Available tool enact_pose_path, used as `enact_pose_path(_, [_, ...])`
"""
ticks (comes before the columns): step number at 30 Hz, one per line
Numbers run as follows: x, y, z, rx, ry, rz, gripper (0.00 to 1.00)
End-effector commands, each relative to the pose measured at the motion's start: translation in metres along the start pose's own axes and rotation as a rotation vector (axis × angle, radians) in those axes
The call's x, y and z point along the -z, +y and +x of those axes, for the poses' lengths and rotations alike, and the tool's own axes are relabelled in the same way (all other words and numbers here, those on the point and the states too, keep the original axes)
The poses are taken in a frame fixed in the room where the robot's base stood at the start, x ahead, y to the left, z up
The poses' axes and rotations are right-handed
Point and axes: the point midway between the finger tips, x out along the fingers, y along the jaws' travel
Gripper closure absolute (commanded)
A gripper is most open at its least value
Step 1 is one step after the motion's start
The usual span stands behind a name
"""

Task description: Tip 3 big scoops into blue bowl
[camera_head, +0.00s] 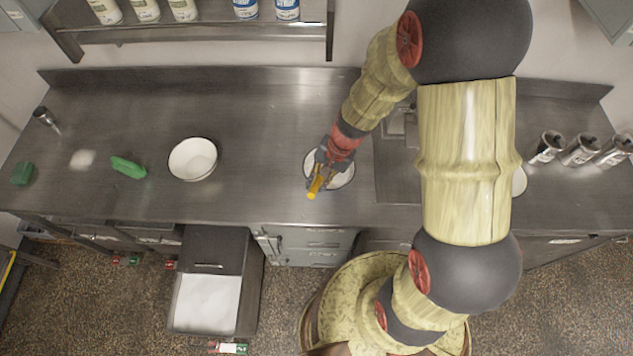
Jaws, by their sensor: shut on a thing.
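My gripper (319,178) is shut on a small yellow-orange thing (314,191), perhaps a scoop, over the counter's front middle. My gripper and arm partly hide a round white bowl or plate (345,179) with a dark rim, right behind the gripper. I cannot tell whether the yellow thing touches it. A white bowl (193,160) with a thin dark rim stands upright and apart to the left and looks empty. No bowl shows clearly as blue from here. A green object (128,167), perhaps another scoop, lies left of the white bowl.
An open bin (208,303) with white contents stands below the counter. A white patch (82,159), a green block (22,173) and a metal cup (44,117) are at the left. Several metal canisters (580,150) stand right. The counter between bowl and gripper is clear.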

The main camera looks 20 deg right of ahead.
Motion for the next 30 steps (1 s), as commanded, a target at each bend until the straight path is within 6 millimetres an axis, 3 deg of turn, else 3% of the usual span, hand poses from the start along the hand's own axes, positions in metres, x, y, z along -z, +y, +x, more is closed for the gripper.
enact_pose_path(30, [0.038,-0.014,-0.036,-0.024,-0.278,0.081,1.00])
